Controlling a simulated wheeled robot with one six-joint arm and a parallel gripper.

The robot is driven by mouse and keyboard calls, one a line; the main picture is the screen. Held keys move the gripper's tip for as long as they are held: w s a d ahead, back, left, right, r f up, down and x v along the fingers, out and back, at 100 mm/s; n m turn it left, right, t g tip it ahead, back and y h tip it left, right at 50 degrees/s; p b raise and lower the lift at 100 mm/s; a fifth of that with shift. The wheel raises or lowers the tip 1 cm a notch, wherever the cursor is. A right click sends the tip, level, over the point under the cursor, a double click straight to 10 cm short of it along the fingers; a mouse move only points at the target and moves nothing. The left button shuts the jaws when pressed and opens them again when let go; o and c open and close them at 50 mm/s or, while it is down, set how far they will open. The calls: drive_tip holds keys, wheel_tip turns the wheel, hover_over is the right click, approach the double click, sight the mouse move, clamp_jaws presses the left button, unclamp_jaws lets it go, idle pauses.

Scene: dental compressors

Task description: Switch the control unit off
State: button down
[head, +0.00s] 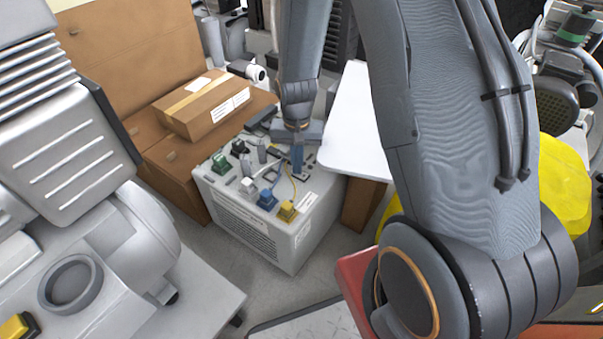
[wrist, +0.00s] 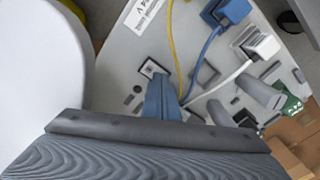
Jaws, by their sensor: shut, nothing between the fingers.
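The control unit is a light grey box (head: 285,247) standing on the floor, with plugs and sockets on its top face. Its top also fills much of the wrist view (wrist: 120,60). A small dark-framed part (wrist: 150,68), possibly a switch, lies just beyond my fingertips; its position cannot be read. My gripper (head: 297,168) points down over the right part of the unit's top. In the wrist view its blue fingers (wrist: 161,88) are together and empty, close to the panel. Whether they touch it is unclear, and they hide part of it.
Blue (head: 267,199) and yellow (head: 287,211) plugs with cables stand near my gripper; a white plug (wrist: 262,46) is also close. A cardboard box (head: 203,104) lies behind the unit. A white panel (head: 352,125) stands close on the right. Grey machinery (head: 75,190) fills the left.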

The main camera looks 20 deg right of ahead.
wheel_tip(320, 180, up, 7)
drive_tip(key=p, duration=0.6)
drive_tip(key=shift+p, duration=0.3)
drive_tip(key=s+a+r+n, duration=0.5)
drive_tip(key=s+a+r, duration=0.4)
drive_tip(key=a+r, duration=0.45)
drive_tip(key=s+a+r+n, duration=0.2)
drive_tip(key=s+r+n, duration=0.15)
drive_tip(key=s, duration=0.45)
drive_tip(key=s+a+r+n, duration=0.2)
drive_tip(key=s+r, duration=0.3)
drive_tip(key=s, duration=0.2)
drive_tip(key=d+r+m+p, duration=0.2)
drive_tip(key=d+r+p, duration=0.6)
drive_tip(key=r+p, duration=0.3)
drive_tip(key=s+d+r+m+p, duration=0.1)
drive_tip(key=d+r+m+p, duration=0.2)
drive_tip(key=d+r+p, duration=0.6)
drive_tip(key=r+p, duration=0.2)
drive_tip(key=p, duration=0.3)
drive_tip(key=shift+d+m+p, duration=0.2)
drive_tip(key=shift+m+p, duration=0.1)
drive_tip(key=shift+m, duration=0.05)
